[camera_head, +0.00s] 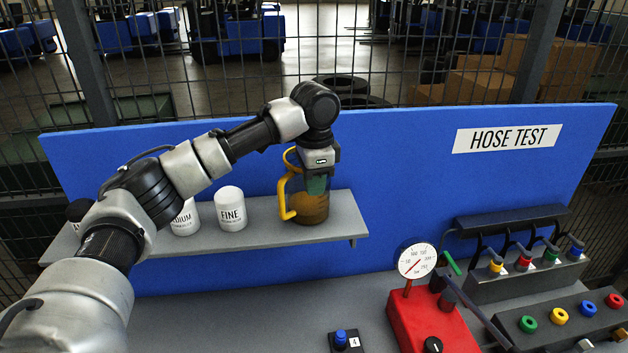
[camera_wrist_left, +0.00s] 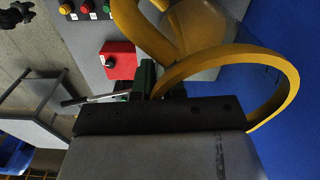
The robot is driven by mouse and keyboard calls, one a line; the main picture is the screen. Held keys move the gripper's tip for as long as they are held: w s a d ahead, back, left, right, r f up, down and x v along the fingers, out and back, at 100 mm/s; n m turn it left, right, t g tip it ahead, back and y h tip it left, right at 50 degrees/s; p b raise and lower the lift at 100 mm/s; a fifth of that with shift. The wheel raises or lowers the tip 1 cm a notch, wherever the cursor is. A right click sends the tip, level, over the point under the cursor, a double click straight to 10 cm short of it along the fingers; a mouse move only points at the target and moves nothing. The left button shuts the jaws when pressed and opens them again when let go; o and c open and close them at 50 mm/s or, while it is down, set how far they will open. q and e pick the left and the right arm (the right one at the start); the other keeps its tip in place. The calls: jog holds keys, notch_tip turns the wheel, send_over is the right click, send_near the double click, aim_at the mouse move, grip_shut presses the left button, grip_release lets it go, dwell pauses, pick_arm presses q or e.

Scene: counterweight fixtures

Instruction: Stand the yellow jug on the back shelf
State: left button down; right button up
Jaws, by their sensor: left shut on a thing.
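The yellow jug (camera_head: 311,209) is upright at the right end of the grey back shelf (camera_head: 262,232). Its body looks amber-brown low down, and its yellow handle faces left. My left gripper (camera_head: 317,184) reaches down from above and is shut on the jug, hiding part of its upper body. The jug's base is at the shelf surface; I cannot tell whether it rests there or hovers just above. In the left wrist view the yellow jug (camera_wrist_left: 205,28) and its looped handle lie close to the dark gripper body. My right gripper is not in view.
A white FINE canister (camera_head: 230,210) and a MEDIUM canister (camera_head: 184,218) stand left of the jug, with a dark-topped one partly behind my arm. A blue HOSE TEST panel (camera_head: 420,170) backs the shelf. A red gauge box (camera_head: 430,322) and hose fixtures stand lower right.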

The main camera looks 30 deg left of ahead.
pick_arm(q)
jog(key=c, duration=1.2)
grip_release()
notch_tip(320, 180, up, 12)
jog(key=b, duration=0.1)
